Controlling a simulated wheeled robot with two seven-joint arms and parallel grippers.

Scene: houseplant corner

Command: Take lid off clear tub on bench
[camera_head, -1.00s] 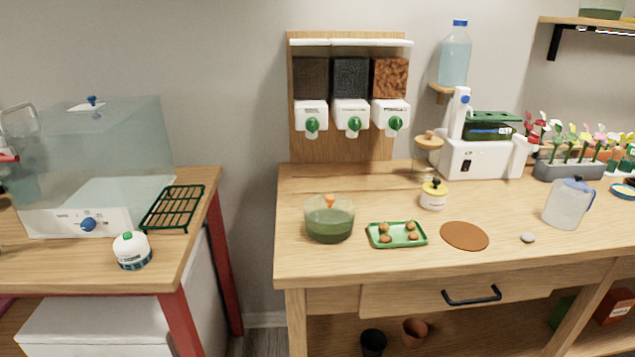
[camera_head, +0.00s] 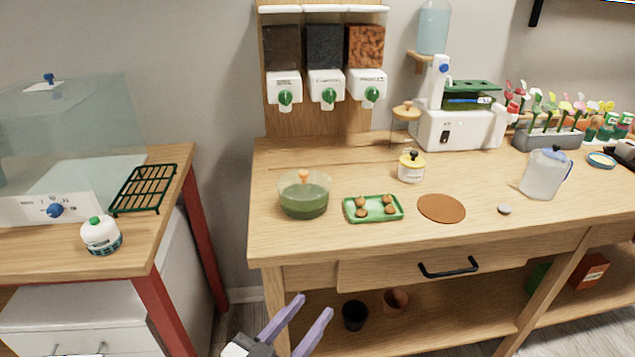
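The clear tub (camera_head: 304,204) stands upright at the left front of the wooden bench (camera_head: 345,235). It is see-through and holds something green. A clear lid with an orange knob (camera_head: 304,176) appears to sit on top of it; the lid's edge is hard to make out. My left gripper (camera_head: 314,304) comes in at the bottom, in front of the bench and below the tub. Its two purple fingers are apart and nothing is between them. It is clear of the tub. My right gripper is not in view.
A green tray (camera_head: 373,216) with several brown lumps lies just right of the tub, then a brown round mat (camera_head: 441,208). A yellow-lidded jar (camera_head: 411,168) stands behind. Dispensers (camera_head: 326,85) hang at the back. A drawer handle (camera_head: 448,267) sticks out of the bench front.

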